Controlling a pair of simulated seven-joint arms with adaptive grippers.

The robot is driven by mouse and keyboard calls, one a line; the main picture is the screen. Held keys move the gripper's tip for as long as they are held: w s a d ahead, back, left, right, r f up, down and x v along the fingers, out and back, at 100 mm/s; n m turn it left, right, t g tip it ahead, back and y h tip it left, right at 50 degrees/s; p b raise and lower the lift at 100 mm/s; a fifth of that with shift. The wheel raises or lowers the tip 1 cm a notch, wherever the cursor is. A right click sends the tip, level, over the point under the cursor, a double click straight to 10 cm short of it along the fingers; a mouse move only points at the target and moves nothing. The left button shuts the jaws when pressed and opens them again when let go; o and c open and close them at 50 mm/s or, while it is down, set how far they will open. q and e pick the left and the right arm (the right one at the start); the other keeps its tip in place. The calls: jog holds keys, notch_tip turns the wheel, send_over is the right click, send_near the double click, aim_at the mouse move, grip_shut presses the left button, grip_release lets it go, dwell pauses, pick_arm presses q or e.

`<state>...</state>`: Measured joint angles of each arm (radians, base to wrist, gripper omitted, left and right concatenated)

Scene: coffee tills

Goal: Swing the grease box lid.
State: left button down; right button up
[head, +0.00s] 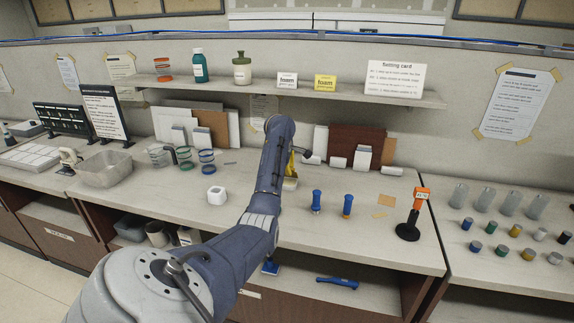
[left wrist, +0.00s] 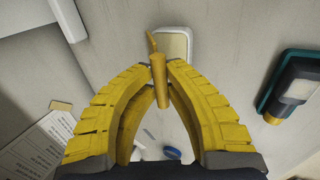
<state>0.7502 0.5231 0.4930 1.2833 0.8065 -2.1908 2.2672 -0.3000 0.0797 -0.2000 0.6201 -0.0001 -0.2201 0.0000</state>
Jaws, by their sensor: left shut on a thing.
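My left gripper (head: 291,165) is at the middle of the counter in the head view, mostly hidden behind my own left arm. In the left wrist view its yellow fingers (left wrist: 160,68) meet at their tips, shut on a slim orange-yellow handle (left wrist: 161,90). A thin bent piece rises from the handle's top. How the handle joins the lid is unclear. My right gripper is not in view.
A shelf (head: 300,92) runs above the counter.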

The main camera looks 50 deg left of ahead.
pick_arm(q)
jog(key=shift+s+d+f, duration=0.4)
jog(key=shift+s+f, duration=0.15)
jog(key=shift+f, duration=0.1)
jog(key=shift+s+d+f, duration=0.4)
jog(key=shift+s+f, duration=0.1)
jog(key=shift+f, duration=0.25)
jog(key=c, duration=1.3)
grip_release()
jog(key=shift+r, duration=0.1)
jog(key=v, duration=1.2)
jog(key=shift+w, duration=0.1)
